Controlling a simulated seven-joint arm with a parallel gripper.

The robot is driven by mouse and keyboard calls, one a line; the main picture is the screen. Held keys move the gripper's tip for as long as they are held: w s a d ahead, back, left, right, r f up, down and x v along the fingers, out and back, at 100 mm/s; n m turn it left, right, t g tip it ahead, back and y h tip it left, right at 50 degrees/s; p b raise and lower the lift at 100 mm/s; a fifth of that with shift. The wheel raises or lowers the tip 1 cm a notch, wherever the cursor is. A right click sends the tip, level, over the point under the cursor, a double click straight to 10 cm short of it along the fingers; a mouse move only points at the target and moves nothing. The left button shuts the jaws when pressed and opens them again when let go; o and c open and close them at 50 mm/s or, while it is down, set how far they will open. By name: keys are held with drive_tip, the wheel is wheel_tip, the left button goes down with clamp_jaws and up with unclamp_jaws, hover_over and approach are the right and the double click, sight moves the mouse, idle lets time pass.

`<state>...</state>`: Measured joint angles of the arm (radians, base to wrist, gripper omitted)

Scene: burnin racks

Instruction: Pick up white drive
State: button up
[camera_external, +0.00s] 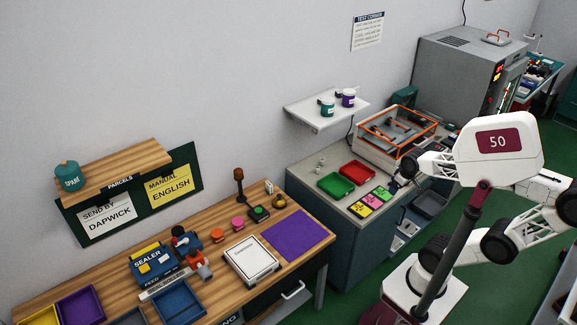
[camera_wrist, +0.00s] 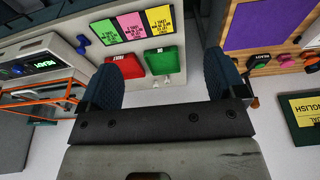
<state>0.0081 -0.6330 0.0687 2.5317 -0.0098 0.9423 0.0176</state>
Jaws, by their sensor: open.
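I cannot make out a clear white drive. Small pale items (camera_external: 320,165) stand at the back left of the grey counter (camera_external: 318,212), beside the green tray; small pale pieces also show between my fingers in the wrist view, too small to identify. My gripper (camera_wrist: 163,82) is open, its two dark blue fingers wide apart with nothing held. In the external view it is partly hidden by my arm, near the right part of the counter by the coloured cards (camera_external: 372,199).
A red tray (camera_external: 358,172) and a green tray (camera_external: 335,185) lie on the counter. An orange-framed unit (camera_external: 398,128) stands behind. The wooden table (camera_external: 215,270) at left carries a purple mat (camera_external: 299,235) and a sealer (camera_external: 152,262).

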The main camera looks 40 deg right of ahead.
drive_tip(key=shift+w, duration=0.1)
drive_tip(key=w+a+f+m+g+y, duration=0.1)
drive_tip(key=w+a+m+y, duration=0.2)
drive_tip(key=w, duration=0.8)
drive_tip(key=w+a+f+m+g+y, duration=0.1)
drive_tip(key=w+a+m+y, duration=0.3)
drive_tip(key=w, duration=0.8)
drive_tip(key=w+a+f+m+g, duration=0.1)
drive_tip(key=w+a+m, duration=0.1)
drive_tip(key=w+a, duration=0.65)
drive_tip(key=w+a+f+m+y, duration=0.15)
drive_tip(key=w+f, duration=0.25)
drive_tip(key=w, duration=0.5)
drive_tip(key=w+f+m+y, duration=0.2)
drive_tip(key=w+f+m, duration=0.15)
drive_tip(key=w, duration=0.45)
drive_tip(key=m+t+y, duration=0.2)
drive_tip(key=m+y, duration=0.1)
drive_tip(key=m, duration=0.2)
approach(269, 188)
drive_tip(key=shift+w+a+f, duration=0.15)
drive_tip(key=shift+w+a, duration=0.3)
drive_tip(key=shift+a, duration=0.1)
drive_tip(key=shift+w+a+f, duration=0.15)
drive_tip(key=shift+w+a, duration=0.35)
drive_tip(key=shift+w+a+f, duration=0.15)
drive_tip(key=shift+w+f, duration=0.25)
drive_tip(key=shift+f, duration=0.05)
drive_tip(key=shift+a, duration=0.1)
drive_tip(key=shift+x, duration=1.15)
